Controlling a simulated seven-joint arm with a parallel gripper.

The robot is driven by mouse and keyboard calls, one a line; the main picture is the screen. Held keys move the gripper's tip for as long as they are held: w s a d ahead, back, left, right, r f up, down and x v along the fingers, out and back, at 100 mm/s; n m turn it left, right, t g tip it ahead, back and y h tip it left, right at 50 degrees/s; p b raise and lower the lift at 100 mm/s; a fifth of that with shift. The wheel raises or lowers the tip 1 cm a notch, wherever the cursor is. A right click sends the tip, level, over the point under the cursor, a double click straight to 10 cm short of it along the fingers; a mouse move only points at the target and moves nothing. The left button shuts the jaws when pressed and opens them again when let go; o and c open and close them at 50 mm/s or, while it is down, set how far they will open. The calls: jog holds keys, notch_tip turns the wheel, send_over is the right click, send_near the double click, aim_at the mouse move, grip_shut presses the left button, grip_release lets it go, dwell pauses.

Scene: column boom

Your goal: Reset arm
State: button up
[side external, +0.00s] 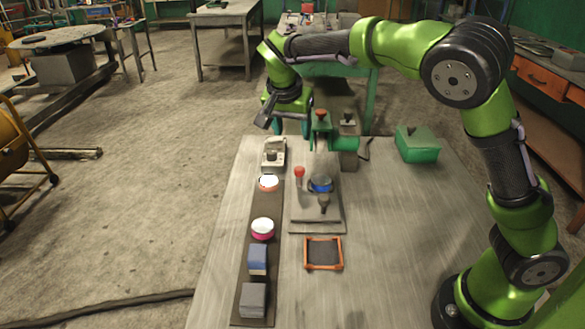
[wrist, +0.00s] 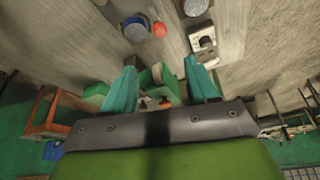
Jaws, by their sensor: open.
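My gripper (side external: 291,128) hangs above the far edge of the work table (side external: 400,215), close to a green machine with a red knob (side external: 320,125). Its two teal fingers stand apart with nothing held between them. They also show spread wide in the wrist view (wrist: 160,68). The task names no object.
A green box (side external: 416,144) stands right.

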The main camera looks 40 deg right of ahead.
jog(key=shift+s+a+r, duration=0.15)
jog(key=shift+a+r, duration=0.1)
jog(key=shift+r, duration=0.35)
